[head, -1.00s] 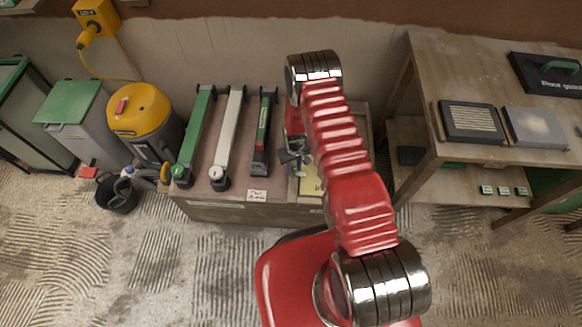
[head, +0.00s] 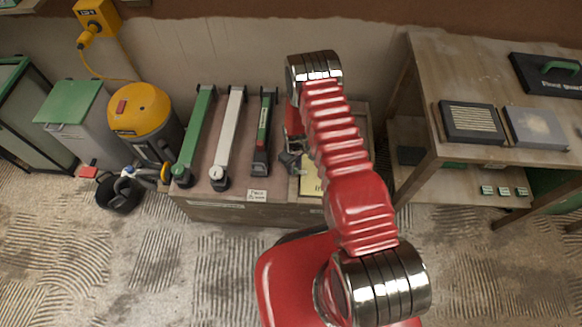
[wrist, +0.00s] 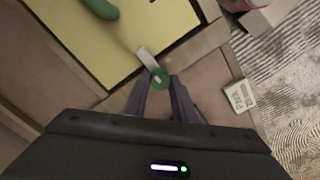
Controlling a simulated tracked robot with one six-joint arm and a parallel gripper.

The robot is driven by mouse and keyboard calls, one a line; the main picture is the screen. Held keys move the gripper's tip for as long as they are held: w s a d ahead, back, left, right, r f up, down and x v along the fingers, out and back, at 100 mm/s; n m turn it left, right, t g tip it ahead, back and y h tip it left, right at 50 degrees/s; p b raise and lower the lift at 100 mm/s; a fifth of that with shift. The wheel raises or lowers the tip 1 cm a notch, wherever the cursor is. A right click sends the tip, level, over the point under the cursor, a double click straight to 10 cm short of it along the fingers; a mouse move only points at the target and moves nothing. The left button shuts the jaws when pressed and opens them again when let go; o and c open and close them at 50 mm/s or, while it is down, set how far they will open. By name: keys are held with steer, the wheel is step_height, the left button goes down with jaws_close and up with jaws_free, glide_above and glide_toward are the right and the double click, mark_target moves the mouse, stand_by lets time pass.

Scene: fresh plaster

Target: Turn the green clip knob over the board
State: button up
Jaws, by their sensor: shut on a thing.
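The green clip knob (wrist: 160,78), round with a pale bar across it, sits at the frame's edge in the wrist view. My gripper (wrist: 160,88) is shut on the knob, with one dark finger on each side. The pale bar reaches from the knob over the edge of the yellow board (wrist: 85,40). In the head view my red arm hides the knob and part of the yellow board (head: 311,182); my gripper (head: 292,163) shows only partly beside the arm.
A green thing (wrist: 102,8) lies on the board. Left of my arm, long green, white and dark tools (head: 226,140) lie on the low bench (head: 235,195). A small label card (head: 257,196) is at its front edge. A wooden table (head: 430,100) stands at right.

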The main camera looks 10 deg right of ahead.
steer(key=o, duration=0.7)
steer(key=shift+w+d+r, duration=0.1)
steer(key=shift+w+r, duration=0.05)
steer(key=shift+w, duration=0.3)
steer(key=o, duration=0.3)
steer(key=shift+s, duration=0.2)
steer(key=shift+o, duration=0.2)
steer(key=shift+s, duration=0.1)
step_height(320, 180, up, 14)
steer(key=shift+f, duration=0.25)
